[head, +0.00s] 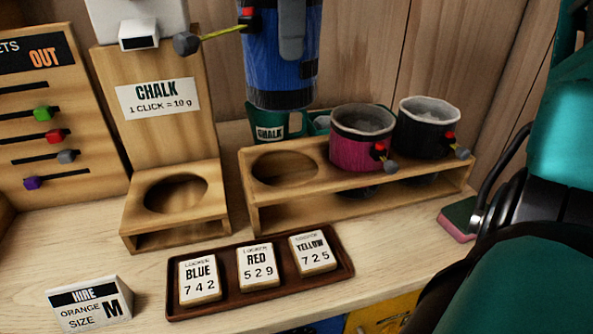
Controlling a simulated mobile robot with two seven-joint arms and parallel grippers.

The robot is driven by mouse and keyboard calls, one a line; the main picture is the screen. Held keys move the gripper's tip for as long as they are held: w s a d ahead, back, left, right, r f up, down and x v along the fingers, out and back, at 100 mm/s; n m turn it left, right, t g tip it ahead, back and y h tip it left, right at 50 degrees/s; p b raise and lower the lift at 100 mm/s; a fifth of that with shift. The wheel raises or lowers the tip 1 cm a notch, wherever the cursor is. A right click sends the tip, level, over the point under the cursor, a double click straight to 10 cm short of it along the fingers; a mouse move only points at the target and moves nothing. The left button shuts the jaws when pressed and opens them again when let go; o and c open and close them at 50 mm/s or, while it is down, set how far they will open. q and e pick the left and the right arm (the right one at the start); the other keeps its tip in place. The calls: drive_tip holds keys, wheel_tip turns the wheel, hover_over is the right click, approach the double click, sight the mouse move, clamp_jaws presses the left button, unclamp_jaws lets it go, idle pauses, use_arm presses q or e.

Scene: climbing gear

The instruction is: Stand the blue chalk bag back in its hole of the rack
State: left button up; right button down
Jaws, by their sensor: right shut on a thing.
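The blue chalk bag (265,72) is upright in the air at the top of the head view, its top cut off by the frame. A grey finger of my right gripper (291,30) lies against its near side; the gripper is shut on the bag and the rest of it is out of view. The wooden rack (350,201) stands below. Its left hole (285,170) is empty, and the bag's bottom shows above and behind that hole, apart from the rack. My left gripper is not in view.
A magenta bag (350,150) and a black bag (415,135) stand in the other rack holes. A green chalk tub (270,118) is behind the rack. A wooden chalk dispenser stand (130,225) is left; a locker-tag tray (240,301) lies in front.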

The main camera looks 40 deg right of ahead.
drive_tip(key=shift+d+f, duration=0.1)
drive_tip(key=shift+f, duration=0.05)
use_arm(q)
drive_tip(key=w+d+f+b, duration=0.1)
drive_tip(key=b, duration=0.2)
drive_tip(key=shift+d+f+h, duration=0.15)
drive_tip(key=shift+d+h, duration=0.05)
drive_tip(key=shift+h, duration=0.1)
use_arm(e)
wheel_tip(320, 180, down, 20)
drive_tip(key=shift+r, duration=0.25)
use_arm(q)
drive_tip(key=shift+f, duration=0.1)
